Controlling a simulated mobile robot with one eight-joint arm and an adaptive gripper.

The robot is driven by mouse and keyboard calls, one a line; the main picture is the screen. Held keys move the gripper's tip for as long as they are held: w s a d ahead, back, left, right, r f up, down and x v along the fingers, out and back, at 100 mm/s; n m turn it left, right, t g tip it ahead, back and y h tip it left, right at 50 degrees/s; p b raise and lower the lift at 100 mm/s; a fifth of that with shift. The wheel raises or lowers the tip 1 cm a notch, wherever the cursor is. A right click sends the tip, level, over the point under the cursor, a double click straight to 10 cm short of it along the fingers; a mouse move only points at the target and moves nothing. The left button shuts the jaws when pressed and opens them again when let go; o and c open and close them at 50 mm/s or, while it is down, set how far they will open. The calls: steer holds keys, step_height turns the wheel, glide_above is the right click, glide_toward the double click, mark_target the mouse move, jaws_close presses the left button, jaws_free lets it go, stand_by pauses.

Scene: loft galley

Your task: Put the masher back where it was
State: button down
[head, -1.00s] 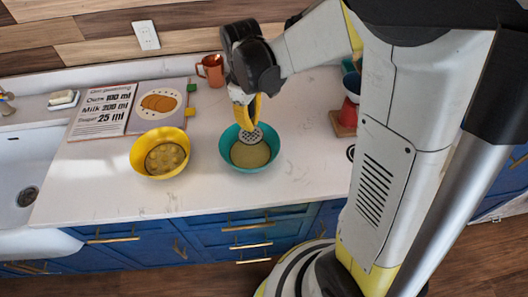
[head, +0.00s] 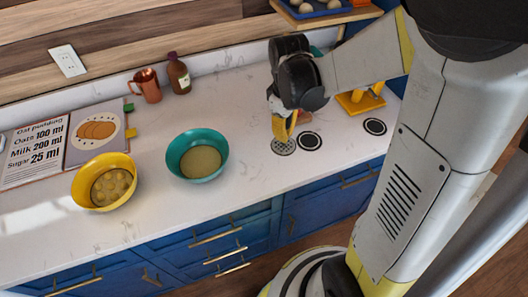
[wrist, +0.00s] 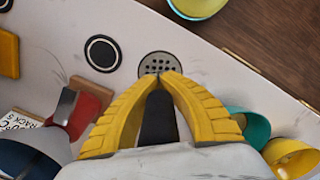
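My gripper (head: 284,122) is shut on the masher, with its yellow fingers pointing down; they also fill the middle of the wrist view (wrist: 158,85). The masher's grey perforated disc (head: 283,146) is at or just above the white counter; I cannot tell whether it touches. The disc also shows beyond the fingertips in the wrist view (wrist: 160,65). The fingers hide most of the handle. A black ringed circle (head: 309,141) on the counter lies just right of the disc, and another (head: 375,126) lies farther right. The teal bowl (head: 171,158) with pale mash stands left of the masher.
A yellow bowl (head: 78,185) with round pieces stands left of the teal bowl. A copper mug (head: 148,86), brown bottle (head: 179,75) and recipe board (head: 93,132) stand behind. A yellow stand (head: 362,102) is at right. The wrist view shows a red object (wrist: 83,112) at left.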

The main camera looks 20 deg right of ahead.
steer(key=w+a+f, duration=0.1)
steer(key=a, duration=0.1)
steer(key=w+a+f+b, duration=0.1)
steer(key=w+a+f, duration=0.2)
steer(key=a, duration=0.1)
steer(key=shift+w+f, duration=0.15)
steer(key=shift+f, duration=0.1)
steer(key=shift+f+b, duration=0.9)
steer(key=shift+f, duration=1.1)
steer(key=shift+f, duration=0.15)
steer(key=c, duration=1.6)
jaws_free()
